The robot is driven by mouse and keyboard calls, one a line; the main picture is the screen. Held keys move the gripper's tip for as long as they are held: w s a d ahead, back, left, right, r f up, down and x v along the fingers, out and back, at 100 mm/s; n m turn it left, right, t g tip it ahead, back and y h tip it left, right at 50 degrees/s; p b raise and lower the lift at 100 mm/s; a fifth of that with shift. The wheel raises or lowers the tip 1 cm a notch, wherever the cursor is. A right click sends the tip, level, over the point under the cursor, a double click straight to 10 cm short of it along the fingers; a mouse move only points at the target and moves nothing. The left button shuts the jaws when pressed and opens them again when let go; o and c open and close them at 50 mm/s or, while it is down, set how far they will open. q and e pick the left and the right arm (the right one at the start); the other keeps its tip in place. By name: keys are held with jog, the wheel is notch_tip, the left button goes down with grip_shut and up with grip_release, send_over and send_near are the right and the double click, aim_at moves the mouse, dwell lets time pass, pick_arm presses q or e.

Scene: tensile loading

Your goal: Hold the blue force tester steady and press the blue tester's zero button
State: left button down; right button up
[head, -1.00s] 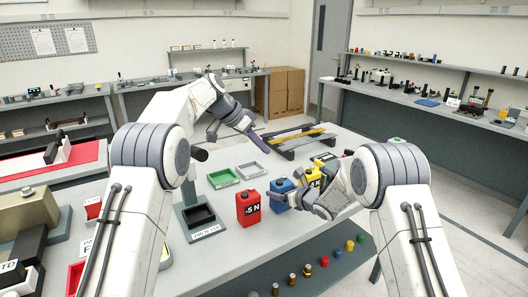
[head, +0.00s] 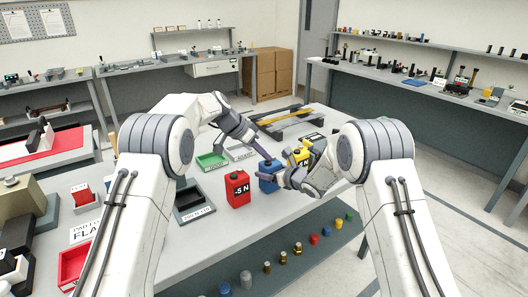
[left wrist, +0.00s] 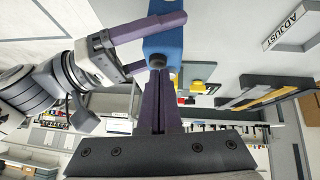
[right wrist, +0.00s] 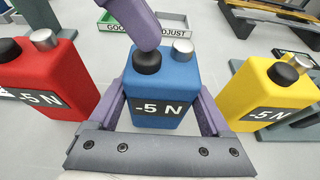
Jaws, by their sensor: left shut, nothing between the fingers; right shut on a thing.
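The blue force tester (head: 267,184) stands upright on the table, labelled -5 N in the right wrist view (right wrist: 163,110). It has a black button (right wrist: 147,62) and a silver knob (right wrist: 182,51) on top. My right gripper (head: 284,180) is shut on its body, one finger on each side. My left gripper (head: 269,159) is shut and empty, reaching down from above. Its tip is at the black button, which also shows in the left wrist view (left wrist: 158,62). The tip covers part of the button, and I cannot tell whether it is pressed down.
A red tester (head: 237,188) stands close on the left and a yellow tester (head: 301,155) on the right. A green tray (head: 212,161), a grey tray (head: 240,152) and a dark tray (head: 189,208) lie nearby. A rack (head: 285,125) stands behind.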

pick_arm(q)
jog(key=shift+s+f, duration=0.15)
jog(key=shift+f, duration=1.1)
pick_arm(e)
jog(key=shift+r, duration=0.1)
pick_arm(q)
jog(key=r, duration=0.2)
jog(key=w+r, duration=0.1)
jog(key=r, duration=0.1)
jog(key=shift+r, duration=0.2)
jog(key=v, duration=1)
jog(key=shift+r, duration=0.5)
jog(key=shift+w, duration=0.1)
pick_arm(e)
jog(key=o, duration=1.5)
